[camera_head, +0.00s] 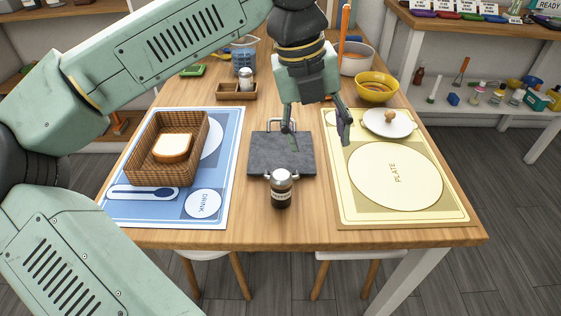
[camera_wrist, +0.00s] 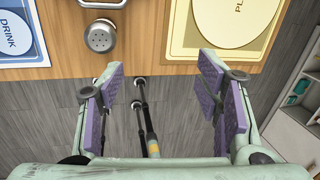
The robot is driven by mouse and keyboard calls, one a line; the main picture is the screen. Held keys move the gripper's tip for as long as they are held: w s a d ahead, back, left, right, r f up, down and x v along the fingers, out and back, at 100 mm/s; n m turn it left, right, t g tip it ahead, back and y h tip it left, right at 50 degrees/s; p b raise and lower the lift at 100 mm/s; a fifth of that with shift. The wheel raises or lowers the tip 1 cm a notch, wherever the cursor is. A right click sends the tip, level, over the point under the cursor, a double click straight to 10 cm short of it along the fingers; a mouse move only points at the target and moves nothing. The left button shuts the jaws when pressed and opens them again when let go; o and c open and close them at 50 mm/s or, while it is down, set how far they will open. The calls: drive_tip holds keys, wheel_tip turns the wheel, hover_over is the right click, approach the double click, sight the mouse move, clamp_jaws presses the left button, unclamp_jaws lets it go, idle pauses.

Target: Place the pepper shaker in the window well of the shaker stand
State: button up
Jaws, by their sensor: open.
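The pepper shaker (camera_head: 281,190), with a silver cap and dark labelled body, stands upright near the table's front edge, at the near end of a grey slab. In the wrist view its holed cap (camera_wrist: 100,37) shows from above at upper left. The shaker stand (camera_head: 224,93) is a low wooden holder at the back left of the table. A pale shaker with a silver cap (camera_head: 246,76) stands at its right part; the left part looks empty. My gripper (camera_head: 316,133) is open and empty, above and behind the pepper shaker. Its spread fingers also show in the wrist view (camera_wrist: 162,90).
The grey slab (camera_head: 260,160) with metal handles lies mid-table. A woven basket (camera_head: 185,128) with bread sits on the blue mat at left. A yellow bowl (camera_head: 376,88) stands behind.

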sight(281, 174)
drive_tip(key=a+y, duration=0.1)
drive_tip(key=w+a+f+n, duration=0.1)
drive_tip(key=a, duration=0.1)
drive_tip(key=a+y, duration=0.1)
drive_tip(key=shift+w+a+f+n+y, duration=0.3)
drive_tip(key=shift+w+a+f+n, duration=0.05)
drive_tip(key=shift+a+f+n, duration=0.05)
drive_tip(key=f, duration=0.4)
drive_tip(key=shift+s+a+f, duration=0.1)
drive_tip(key=shift+a+f, duration=0.15)
drive_tip(key=shift+f, duration=0.1)
drive_tip(key=shift+s+a+f+p, duration=0.15)
drive_tip(key=shift+f+p, duration=0.3)
drive_tip(key=shift+f, duration=1.05)
drive_tip(key=shift+s+a+f+p, duration=0.15)
drive_tip(key=shift+f+p, duration=0.3)
drive_tip(key=shift+f, duration=1)
drive_tip(key=shift+c, duration=0.5)
clamp_jaws()
drive_tip(key=shift+r, duration=0.15)
